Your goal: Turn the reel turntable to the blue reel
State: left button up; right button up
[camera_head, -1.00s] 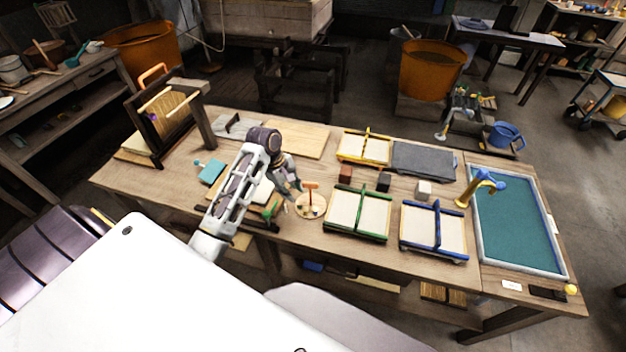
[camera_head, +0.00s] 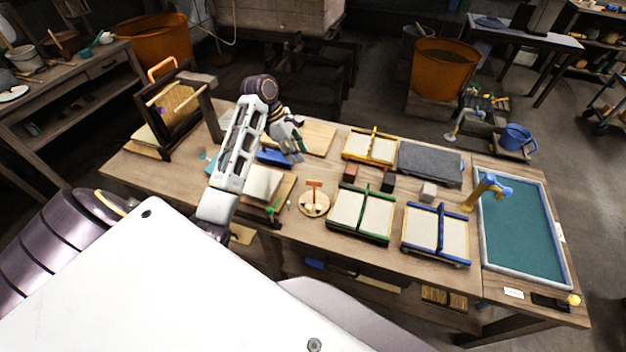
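The turntable (camera_head: 314,206) is a small round pale wooden disc on the table, left of the green-framed mould. An orange-brown upright piece with a crossbar (camera_head: 314,184) stands on it. The reels on it are too small to tell apart, so I cannot tell which colour faces where. My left gripper (camera_head: 296,152) is up and behind the turntable, over the pale board, clear of the disc. It seems to hold nothing, but its finger gap is unclear. My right gripper is not in view.
Green (camera_head: 362,238), blue (camera_head: 466,238) and yellow (camera_head: 370,159) framed moulds lie to the right, with small cubes between. A teal-filled vat (camera_head: 520,235) is at the far right. A wooden upright frame (camera_head: 145,120) stands at the back left. A blue block (camera_head: 273,157) lies near my arm.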

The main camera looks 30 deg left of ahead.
pick_arm(q)
jog(key=shift+w+d+f, duration=0.1)
jog(key=shift+f, duration=0.2)
send_near(313, 181)
jog(key=shift+f, duration=0.55)
jog(key=shift+d+x, duration=0.2)
jog(key=shift+x, duration=4)
jog(key=shift+w, duration=0.15)
grip_shut()
